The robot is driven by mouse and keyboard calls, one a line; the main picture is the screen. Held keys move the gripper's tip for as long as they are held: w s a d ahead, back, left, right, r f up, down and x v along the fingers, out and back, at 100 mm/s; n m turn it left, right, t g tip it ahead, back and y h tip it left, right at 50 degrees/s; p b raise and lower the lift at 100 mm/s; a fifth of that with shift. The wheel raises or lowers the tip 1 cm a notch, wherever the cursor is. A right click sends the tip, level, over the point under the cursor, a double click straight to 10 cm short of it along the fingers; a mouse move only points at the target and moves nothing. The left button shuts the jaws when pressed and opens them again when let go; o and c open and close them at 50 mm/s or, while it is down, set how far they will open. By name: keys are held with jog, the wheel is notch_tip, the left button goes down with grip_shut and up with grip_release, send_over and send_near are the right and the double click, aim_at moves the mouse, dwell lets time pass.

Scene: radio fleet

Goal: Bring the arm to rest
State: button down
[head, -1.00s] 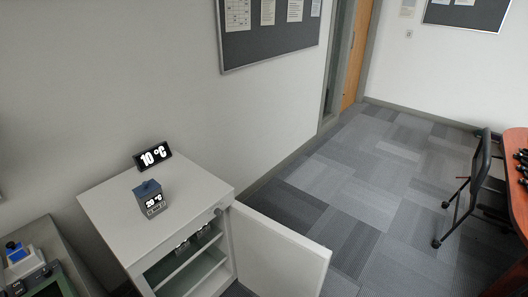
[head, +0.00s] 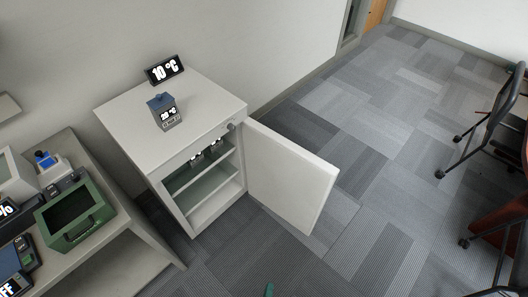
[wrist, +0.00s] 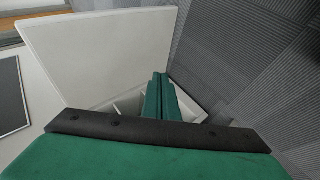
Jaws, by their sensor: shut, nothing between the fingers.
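My gripper (wrist: 162,92) shows in the wrist view as green fingers lying side by side, shut with nothing between them. Beyond it in that view are the white open door (wrist: 100,55) and part of the cabinet's inside. In the head view only a small green piece, seemingly of my arm or gripper, shows at the bottom edge, apart from the cabinet. The white cabinet (head: 135,140) stands against the wall with its door (head: 290,180) wide open. Its shelves hold small items with lit displays, too small to read.
A display reading 10 °C (head: 164,70) and a small blue-topped box (head: 163,110) stand on the cabinet. A bench (head: 120,245) at the left carries a green bin (head: 76,220) and devices. Chairs and a table are at the right. Carpet (head: 400,130) between is clear.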

jog(key=s+r+m+t, duration=0.2)
jog(key=r+m, duration=0.2)
jog(key=r, duration=0.5)
jog(key=s+a+r+m+t+y, duration=0.1)
jog(key=r+m, duration=0.3)
jog(key=r, duration=0.5)
jog(key=s+r+m+t+y, duration=0.1)
jog(key=s+r+m+t, duration=0.1)
jog(key=r, duration=0.8)
jog(key=shift+s+a+m+t, duration=0.3)
jog(key=shift+s+m, duration=0.5)
jog(key=shift+m, duration=0.2)
jog(key=shift+d, duration=0.25)
